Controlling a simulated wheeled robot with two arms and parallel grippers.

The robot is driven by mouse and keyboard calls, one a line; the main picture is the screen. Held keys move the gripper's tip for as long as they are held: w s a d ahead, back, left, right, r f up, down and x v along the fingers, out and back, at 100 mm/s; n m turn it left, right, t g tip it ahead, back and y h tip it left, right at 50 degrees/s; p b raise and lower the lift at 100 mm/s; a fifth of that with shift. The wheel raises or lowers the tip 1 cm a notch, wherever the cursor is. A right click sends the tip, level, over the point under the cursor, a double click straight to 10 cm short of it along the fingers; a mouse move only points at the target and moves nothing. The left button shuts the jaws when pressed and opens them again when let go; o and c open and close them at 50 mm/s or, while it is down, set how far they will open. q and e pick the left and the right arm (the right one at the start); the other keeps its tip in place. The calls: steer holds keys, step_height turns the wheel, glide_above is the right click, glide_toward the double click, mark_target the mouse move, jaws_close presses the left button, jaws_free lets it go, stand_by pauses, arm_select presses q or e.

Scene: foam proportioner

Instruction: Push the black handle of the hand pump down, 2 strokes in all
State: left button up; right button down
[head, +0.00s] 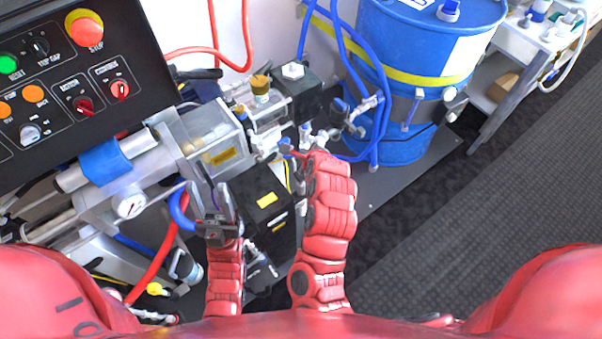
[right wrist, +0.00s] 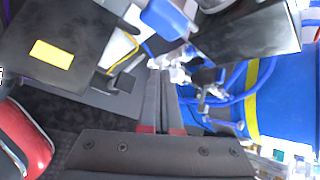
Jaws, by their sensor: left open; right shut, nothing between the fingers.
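I cannot pick out the hand pump's black handle for certain among the dark parts around the fittings. Metal fittings with small valves (head: 306,135) sit in the middle of the head view, and pale fittings show past my fingers in the right wrist view. My right gripper (right wrist: 163,82) is shut and empty, its fingers pointing toward these fittings; whether they touch anything I cannot tell. In the head view my right forearm hides much of it. My left gripper (head: 217,203) is open and empty, left of a black box with a yellow label (head: 262,212).
A blue drum (head: 418,50) with a yellow band stands behind to the right. A black control panel (head: 60,70) with buttons is at the upper left. Metal cylinders, a gauge (head: 131,204) and red and blue hoses crowd the left. Dark floor (head: 480,190) is open on the right.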

steer(key=b, duration=0.5)
glide_above(303, 177)
step_height(303, 177, down, 7)
steer(key=shift+r, duration=0.15)
steer(key=shift+w+f+b, duration=0.1)
steer(key=shift+f+b, duration=0.4)
steer(key=shift+f, duration=0.4)
steer(key=shift+f, duration=0.1)
stand_by(0.8)
steer(key=shift+f, duration=0.35)
steer(key=shift+f+b, duration=0.95)
steer(key=shift+f, duration=0.7)
stand_by(1.6)
steer(key=shift+r, duration=0.15)
steer(key=shift+r+p, duration=1.8)
steer(key=shift+r, duration=0.15)
steer(key=shift+r, duration=0.1)
